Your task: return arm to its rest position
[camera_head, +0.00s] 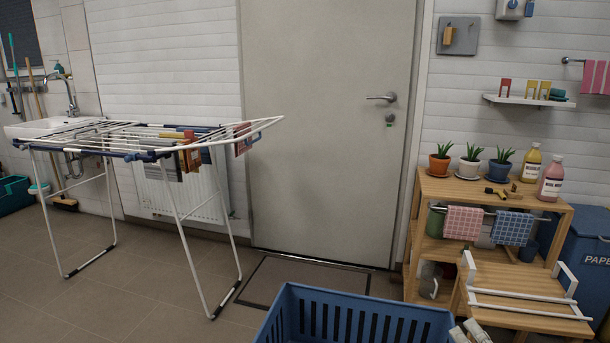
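Two pale, blocky tips that look like my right gripper (470,332) show at the bottom edge, beside the right end of the blue basket. Only their ends are in the picture, and I cannot tell whether they are apart or closed, or whether anything is between them. The rest of that arm is out of view. My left gripper and arm do not show.
A blue slotted basket (350,318) fills the bottom middle. A white drying rack (180,220) with several cloths stands at left. A wooden shelf (408,262) with plants and bottles stands at right, before it a low wooden stool (520,276) bearing a white frame. Floor between is clear.

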